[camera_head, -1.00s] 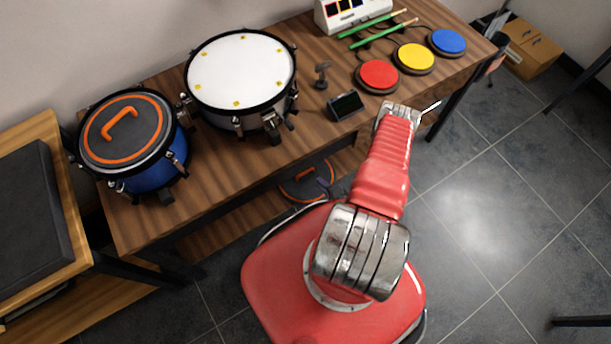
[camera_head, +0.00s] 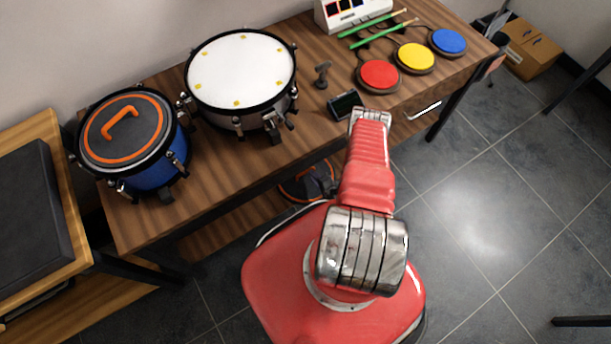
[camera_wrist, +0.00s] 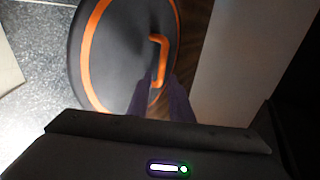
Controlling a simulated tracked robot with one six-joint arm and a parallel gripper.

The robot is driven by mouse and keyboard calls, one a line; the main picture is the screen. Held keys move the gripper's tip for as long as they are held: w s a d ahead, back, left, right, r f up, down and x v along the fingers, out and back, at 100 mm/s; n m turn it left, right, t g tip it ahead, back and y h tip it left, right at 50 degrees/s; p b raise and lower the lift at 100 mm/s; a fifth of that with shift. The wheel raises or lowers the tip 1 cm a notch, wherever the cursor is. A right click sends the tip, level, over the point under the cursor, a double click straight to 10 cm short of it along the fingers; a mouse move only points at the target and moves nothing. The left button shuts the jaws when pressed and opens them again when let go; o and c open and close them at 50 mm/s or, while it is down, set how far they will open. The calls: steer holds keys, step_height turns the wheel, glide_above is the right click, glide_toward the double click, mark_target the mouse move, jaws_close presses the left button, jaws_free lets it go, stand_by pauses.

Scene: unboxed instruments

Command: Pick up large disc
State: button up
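A dark disc (camera_head: 296,190) with an orange ring lies low, at the lower shelf under the table, partly hidden by my arm in the head view. A large dark disc (camera_wrist: 118,62) with an orange ring and an orange handle (camera_wrist: 164,58) fills the upper middle of the wrist view, probably the same one. My gripper (camera_wrist: 160,76) is open, its two dark fingers apart at the near end of the handle. I cannot tell whether they touch it. Another dark disc (camera_head: 122,128) with an orange ring and handle lies on top of the blue drum (camera_head: 157,174).
The wooden table (camera_head: 225,160) carries a white drum (camera_head: 240,70), a small black display (camera_head: 345,104), and red (camera_head: 379,75), yellow (camera_head: 416,57) and blue (camera_head: 449,41) pads. A table leg (camera_head: 440,115) stands at right. Tiled floor (camera_head: 480,220) is clear at right.

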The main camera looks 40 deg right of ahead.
mark_target(309, 177)
steer(key=shift+x, duration=2.6)
jaws_close()
